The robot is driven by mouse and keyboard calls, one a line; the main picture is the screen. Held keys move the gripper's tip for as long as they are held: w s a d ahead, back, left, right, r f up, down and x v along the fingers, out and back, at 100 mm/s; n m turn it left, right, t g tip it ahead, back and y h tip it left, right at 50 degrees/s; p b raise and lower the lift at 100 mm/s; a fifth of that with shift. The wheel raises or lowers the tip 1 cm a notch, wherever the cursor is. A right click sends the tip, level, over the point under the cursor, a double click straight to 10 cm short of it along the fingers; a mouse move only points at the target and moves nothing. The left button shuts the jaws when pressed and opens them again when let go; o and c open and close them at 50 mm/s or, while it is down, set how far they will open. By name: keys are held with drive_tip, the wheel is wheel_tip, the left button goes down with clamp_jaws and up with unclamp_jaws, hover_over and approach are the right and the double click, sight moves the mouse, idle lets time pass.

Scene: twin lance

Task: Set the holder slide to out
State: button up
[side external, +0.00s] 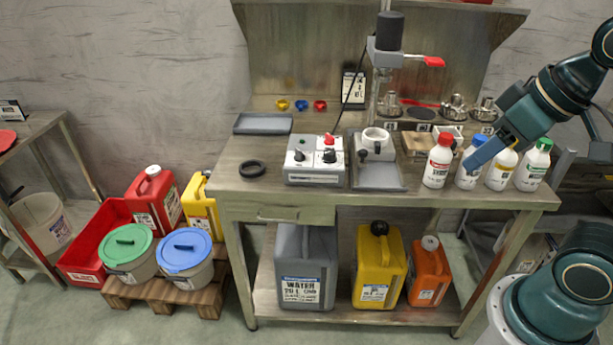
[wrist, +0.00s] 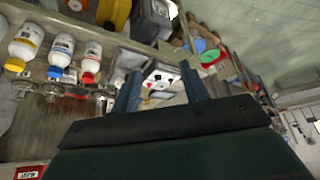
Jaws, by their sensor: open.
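A grey holder unit with a flat slide plate (side external: 378,176) stands on the workbench, right of the control box. A white ring-shaped cup (side external: 376,136) sits at its back, with a dark knob at its left side. Which position the slide is in, I cannot tell for sure. My gripper (side external: 474,162) is open and empty, to the right of the holder, at the blue-capped bottle in the side view; whether it touches the bottle is unclear. In the wrist view my gripper (wrist: 158,84) has its two fingers apart, with the control box beyond them. The holder is small and partly hidden there.
The control box (side external: 316,160) with knobs and a red button stands left of the holder. Several capped bottles (side external: 437,163) stand to the right. A lamp-like stand with a red handle (side external: 433,62) rises behind. A black ring (side external: 252,169) and grey tray (side external: 262,124) lie left.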

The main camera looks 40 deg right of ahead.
drive_tip(key=w+d+r+g, duration=0.2)
drive_tip(key=w, duration=0.8)
drive_tip(key=g, duration=0.3)
hover_over(364, 151)
wheel_tip(364, 151, down, 14)
drive_tip(key=shift+a+f, duration=0.15)
drive_tip(key=shift+f, duration=0.05)
drive_tip(key=shift+w+f, duration=0.1)
drive_tip(key=shift+f, duration=0.2)
drive_tip(key=shift+f, duration=0.1)
drive_tip(key=shift+f, duration=3.65)
clamp_jaws()
